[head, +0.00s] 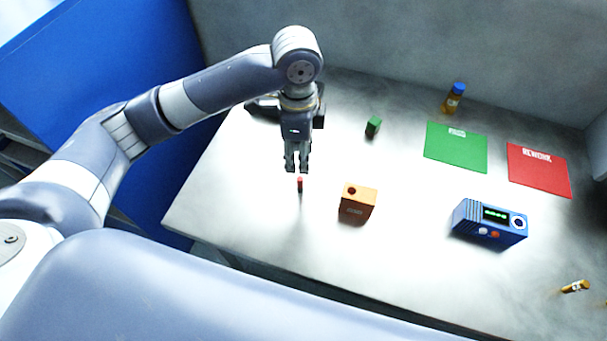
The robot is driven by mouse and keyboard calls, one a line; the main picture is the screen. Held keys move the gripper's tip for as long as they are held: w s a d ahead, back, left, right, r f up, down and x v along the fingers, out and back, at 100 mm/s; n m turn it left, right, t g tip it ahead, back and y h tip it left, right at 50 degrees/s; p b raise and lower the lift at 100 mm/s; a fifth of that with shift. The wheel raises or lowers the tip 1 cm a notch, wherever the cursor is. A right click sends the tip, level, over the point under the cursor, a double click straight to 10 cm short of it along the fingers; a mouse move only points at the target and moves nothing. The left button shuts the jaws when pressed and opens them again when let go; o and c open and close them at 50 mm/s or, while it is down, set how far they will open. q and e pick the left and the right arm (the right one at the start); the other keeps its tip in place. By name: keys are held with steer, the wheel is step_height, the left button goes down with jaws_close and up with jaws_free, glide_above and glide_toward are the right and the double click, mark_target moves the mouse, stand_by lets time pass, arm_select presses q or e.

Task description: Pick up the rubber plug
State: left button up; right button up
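A small red plug (300,184), which looks like the rubber plug, stands upright on the grey table in the head view. My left gripper (297,169) points down just above it. The fingers look close together, and I cannot tell whether they are open or shut. A narrow gap seems to lie between the fingertips and the plug's top. My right gripper is not in view.
An orange block with a dark hole (358,200) stands right of the plug. A green cube (373,126), a blue-capped bottle (453,98), a green mat (456,148), a red mat (540,171), a blue device (489,223) and a lying vial (575,286) are farther right.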

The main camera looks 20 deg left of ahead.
mark_target(300, 179)
arm_select(q)
steer(key=f, duration=0.5)
steer(key=shift+s+a+p, duration=0.1)
steer(key=shift+s+p, duration=0.1)
steer(key=shift+p, duration=0.15)
steer(key=f+p, duration=0.1)
steer(key=f, duration=0.4)
steer(key=shift+d+p, duration=0.2)
steer(key=shift+p, duration=0.15)
steer(key=shift+f, duration=0.25)
jaws_close()
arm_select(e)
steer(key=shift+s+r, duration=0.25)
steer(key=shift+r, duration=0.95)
